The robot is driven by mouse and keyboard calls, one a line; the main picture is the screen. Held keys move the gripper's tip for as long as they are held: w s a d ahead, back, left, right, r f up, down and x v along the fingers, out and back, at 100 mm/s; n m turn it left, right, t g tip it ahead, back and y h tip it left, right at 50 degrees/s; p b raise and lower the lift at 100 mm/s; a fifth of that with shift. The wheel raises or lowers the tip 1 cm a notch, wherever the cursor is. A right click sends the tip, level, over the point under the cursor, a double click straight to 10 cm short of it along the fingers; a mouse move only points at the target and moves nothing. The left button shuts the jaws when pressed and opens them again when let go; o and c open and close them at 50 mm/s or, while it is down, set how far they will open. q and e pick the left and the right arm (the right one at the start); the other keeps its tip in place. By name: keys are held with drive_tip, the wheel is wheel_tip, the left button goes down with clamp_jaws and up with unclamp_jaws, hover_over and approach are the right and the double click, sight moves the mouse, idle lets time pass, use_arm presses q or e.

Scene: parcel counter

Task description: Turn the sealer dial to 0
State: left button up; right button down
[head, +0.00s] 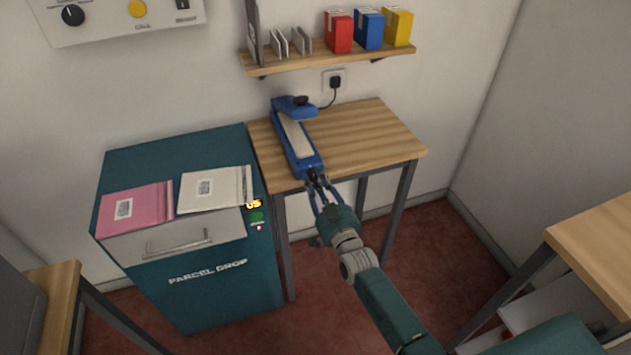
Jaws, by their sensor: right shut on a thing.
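The blue sealer (297,142) stands on a small wooden table, with its long pale bar running from the back toward the front edge. Its raised blue arm with a black knob is at the back. My right gripper (316,179) is at the sealer's front end, with its fingers shut around the small dark dial (312,173) there. The fingers hide much of the dial, so its setting cannot be read. My left gripper is not in view.
The small table (375,140) is clear right of the sealer. Left stands a teal parcel drop box (203,273) with a pink parcel (145,205) and a white parcel (205,190) on top. A shelf (330,60) with boxes hangs above. A power cord runs to a wall socket (334,80).

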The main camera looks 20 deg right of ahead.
drive_tip(key=c, duration=1.5)
unclamp_jaws()
drive_tip(key=shift+o, duration=0.2)
drive_tip(key=shift+s, duration=0.1)
drive_tip(key=s, duration=1.1)
drive_tip(key=shift+s+d+f, duration=0.4)
